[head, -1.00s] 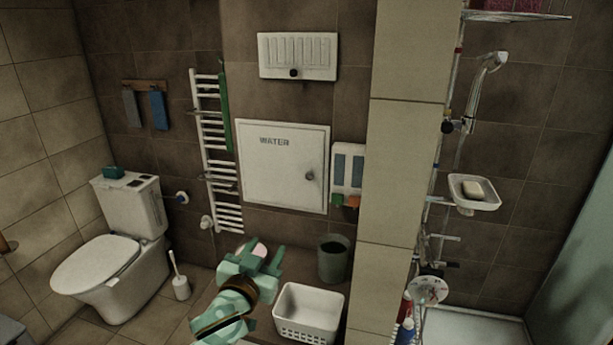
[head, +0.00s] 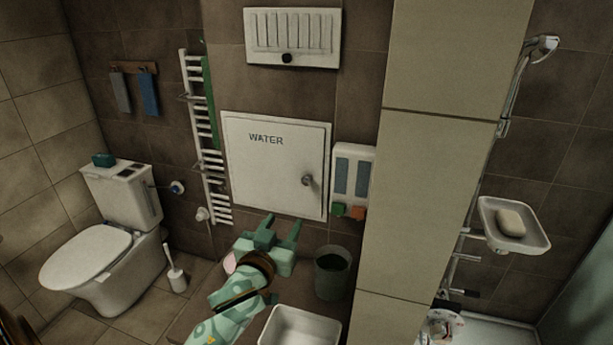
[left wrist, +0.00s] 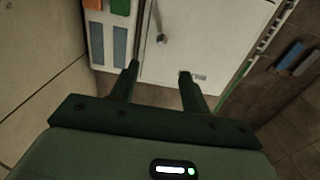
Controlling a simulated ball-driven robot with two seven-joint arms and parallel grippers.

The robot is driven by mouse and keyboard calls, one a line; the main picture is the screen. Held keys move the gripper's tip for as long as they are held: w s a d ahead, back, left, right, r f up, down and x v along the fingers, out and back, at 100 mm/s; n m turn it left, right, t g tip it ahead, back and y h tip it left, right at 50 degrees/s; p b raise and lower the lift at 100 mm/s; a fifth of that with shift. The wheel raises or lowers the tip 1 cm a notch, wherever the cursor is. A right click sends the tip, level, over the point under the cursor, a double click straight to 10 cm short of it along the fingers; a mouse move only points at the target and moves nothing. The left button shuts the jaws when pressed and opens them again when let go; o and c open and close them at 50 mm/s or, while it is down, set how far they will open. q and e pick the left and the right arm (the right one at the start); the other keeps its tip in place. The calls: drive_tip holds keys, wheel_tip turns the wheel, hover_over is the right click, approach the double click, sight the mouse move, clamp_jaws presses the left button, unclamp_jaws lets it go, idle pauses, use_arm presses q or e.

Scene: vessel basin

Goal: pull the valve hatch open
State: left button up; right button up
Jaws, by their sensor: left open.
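The valve hatch (head: 270,175) is a white square door marked WATER, set flush and shut in the brown tiled wall. Its small grey knob (head: 308,180) sits at the right side. My left gripper (head: 282,226) is open and empty, below the hatch and short of the knob. In the left wrist view the hatch (left wrist: 205,45) appears upside down beyond the two open fingers (left wrist: 158,72), and the knob (left wrist: 162,38) shows beyond them, apart from both. My right gripper is in neither view.
A white dispenser (head: 343,160) hangs right of the hatch, beside a projecting tiled pillar (head: 430,150). A towel rail (head: 190,110) stands left. A dark green bin (head: 332,285) and white basket (head: 300,312) are below. A vent (head: 320,58) is above.

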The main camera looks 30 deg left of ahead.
use_arm(q)
approach(305, 181)
drive_tip(key=a, duration=0.1)
drive_tip(key=x, duration=0.2)
drive_tip(key=d+x, duration=0.1)
drive_tip(key=x, duration=0.2)
drive_tip(key=b+x, duration=0.1)
drive_tip(key=x, duration=0.1)
drive_tip(key=shift+w+d, duration=0.25)
drive_tip(key=shift+w, duration=0.2)
drive_tip(key=shift+w+f, duration=0.1)
drive_tip(key=shift+w, duration=0.25)
drive_tip(key=shift+s+a, duration=0.25)
drive_tip(key=shift+a, duration=0.05)
drive_tip(key=shift+s+a, duration=0.15)
drive_tip(key=shift+a, duration=0.05)
drive_tip(key=c, duration=0.9)
clamp_jaws()
drive_tip(key=shift+d, duration=0.15)
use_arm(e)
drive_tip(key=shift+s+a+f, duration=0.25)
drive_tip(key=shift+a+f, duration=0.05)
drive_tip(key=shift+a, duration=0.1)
